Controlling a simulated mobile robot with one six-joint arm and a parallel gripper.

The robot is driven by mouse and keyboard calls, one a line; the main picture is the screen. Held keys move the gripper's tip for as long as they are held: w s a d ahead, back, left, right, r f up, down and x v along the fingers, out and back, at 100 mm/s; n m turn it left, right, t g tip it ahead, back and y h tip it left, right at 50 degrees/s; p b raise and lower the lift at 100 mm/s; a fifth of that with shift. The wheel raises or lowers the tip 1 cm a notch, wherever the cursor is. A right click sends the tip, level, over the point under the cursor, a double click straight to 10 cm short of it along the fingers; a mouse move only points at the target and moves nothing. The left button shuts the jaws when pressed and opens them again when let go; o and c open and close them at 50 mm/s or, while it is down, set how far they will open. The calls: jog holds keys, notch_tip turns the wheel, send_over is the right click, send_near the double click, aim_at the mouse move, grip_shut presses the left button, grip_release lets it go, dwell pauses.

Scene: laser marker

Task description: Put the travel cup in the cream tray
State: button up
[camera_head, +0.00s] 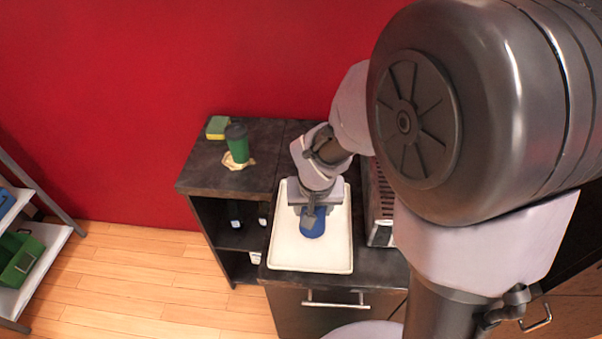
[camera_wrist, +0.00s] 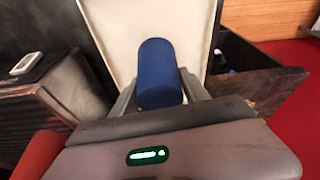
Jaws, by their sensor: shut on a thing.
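My gripper (camera_head: 309,210) is shut on a blue cup (camera_head: 314,228), a plain rounded cylinder. In the wrist view the blue cup (camera_wrist: 159,68) sits between the two fingers of my gripper (camera_wrist: 158,92). The cream tray (camera_head: 338,250), rectangular with a raised rim, lies under the blue cup on the dark counter, and also shows in the wrist view (camera_wrist: 113,28). I cannot tell whether the cup touches the tray floor. A green cup with a dark lid (camera_head: 237,146) stands upright on a tan coaster, left of the tray and apart from my gripper.
A yellow-green sponge (camera_head: 217,127) lies at the back left of the counter. A slotted metal appliance (camera_head: 378,207) stands close to the tray's right side. Open shelves (camera_head: 232,228) with small items are under the left counter. A rack with a green bin (camera_head: 20,258) stands far left.

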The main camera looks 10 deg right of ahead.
notch_tip(320, 180, down, 2)
jog(key=shift+f, duration=0.15)
jog(key=shift+f+b, duration=0.15)
jog(key=shift+b, duration=0.25)
jog(key=o, duration=1.5)
